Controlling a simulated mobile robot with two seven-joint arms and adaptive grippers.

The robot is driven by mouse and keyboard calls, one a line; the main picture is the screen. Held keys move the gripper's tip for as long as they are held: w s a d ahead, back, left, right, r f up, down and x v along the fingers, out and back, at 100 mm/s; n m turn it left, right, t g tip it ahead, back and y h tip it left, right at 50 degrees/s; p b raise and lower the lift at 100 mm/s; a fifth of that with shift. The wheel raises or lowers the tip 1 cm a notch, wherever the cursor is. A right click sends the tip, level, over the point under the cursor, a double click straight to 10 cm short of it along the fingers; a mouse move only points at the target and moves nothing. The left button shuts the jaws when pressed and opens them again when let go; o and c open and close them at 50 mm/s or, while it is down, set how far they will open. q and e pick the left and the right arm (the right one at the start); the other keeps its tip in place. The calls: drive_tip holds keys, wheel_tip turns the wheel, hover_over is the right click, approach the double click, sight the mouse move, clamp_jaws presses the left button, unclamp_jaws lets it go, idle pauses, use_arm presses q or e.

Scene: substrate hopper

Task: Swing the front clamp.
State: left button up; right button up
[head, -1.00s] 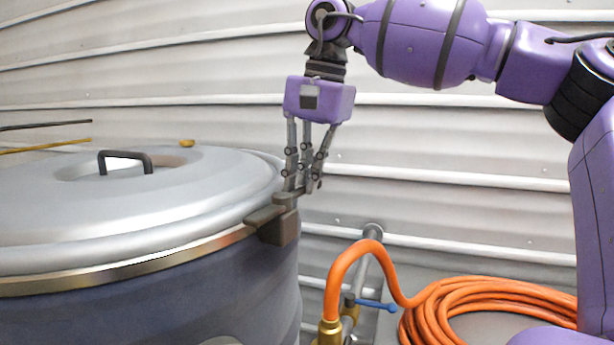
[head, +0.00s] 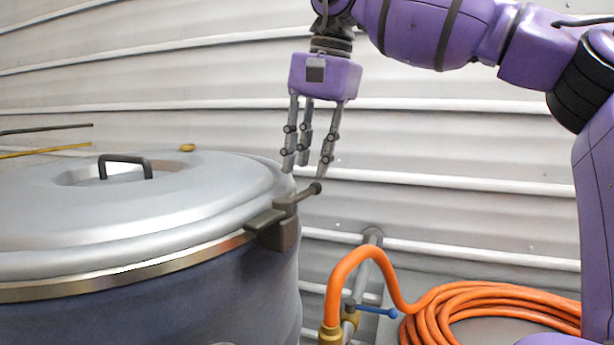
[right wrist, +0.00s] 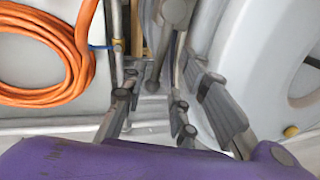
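The front clamp (head: 278,232) is a grey-brown block on the rim of the large lidded vessel. Its lever (head: 297,198) sticks out to the right past the rim and ends in a round dark knob. My right gripper (head: 306,170) points down just above the lever, its grey fingers spread and empty. In the right wrist view the lever (right wrist: 163,55) shows between the spread fingers (right wrist: 150,110). I cannot tell whether any finger touches it. My left gripper is not in view.
The vessel's silver lid (head: 205,195) has a dark handle (head: 125,162). An orange hose (head: 345,265) runs from a brass fitting (head: 330,335) to a coil (head: 470,305) at lower right. A blue valve handle (head: 378,310) sits by the pipe. A corrugated wall (head: 450,150) stands behind.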

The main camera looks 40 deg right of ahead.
wheel_tip(320, 180, up, 8)
drive_tip(key=s, duration=0.1)
drive_tip(key=shift+s+d, duration=0.25)
drive_tip(key=shift+f, duration=0.2)
idle(0.3)
